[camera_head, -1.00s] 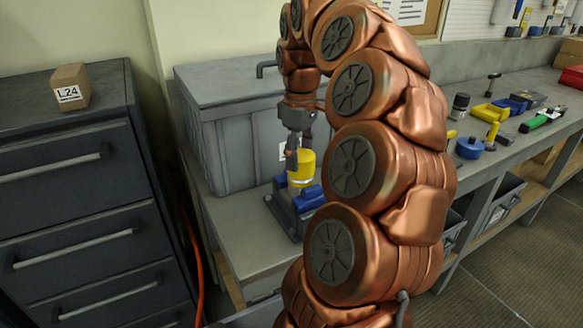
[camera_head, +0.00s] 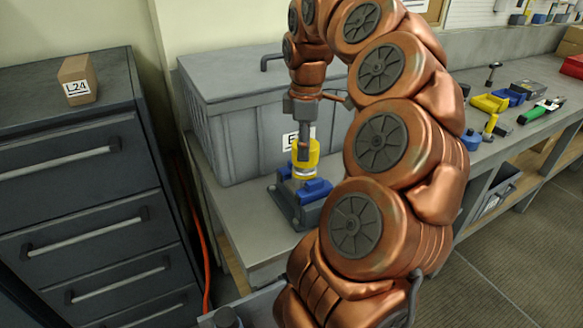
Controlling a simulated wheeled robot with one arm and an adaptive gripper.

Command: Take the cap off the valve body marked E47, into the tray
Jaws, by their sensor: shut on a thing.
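The yellow cap (camera_head: 313,153) is upright, with a pale band below it, above a grey fixture (camera_head: 284,203) with blue clamp blocks (camera_head: 317,187). Any valve body under the cap is mostly hidden between the blocks, and I cannot tell whether cap and body are apart. My gripper (camera_head: 304,156) points down from above and is shut on the yellow cap; its finger covers part of the cap's front. A white label (camera_head: 289,141) behind it begins with "E"; the rest is hidden by my gripper. I cannot pick out the receiving tray for certain.
A grey lidded bin (camera_head: 240,135) stands right behind the fixture. A drawer cabinet (camera_head: 75,190) with a box marked L24 (camera_head: 77,80) is at left. Bench left of the fixture is clear.

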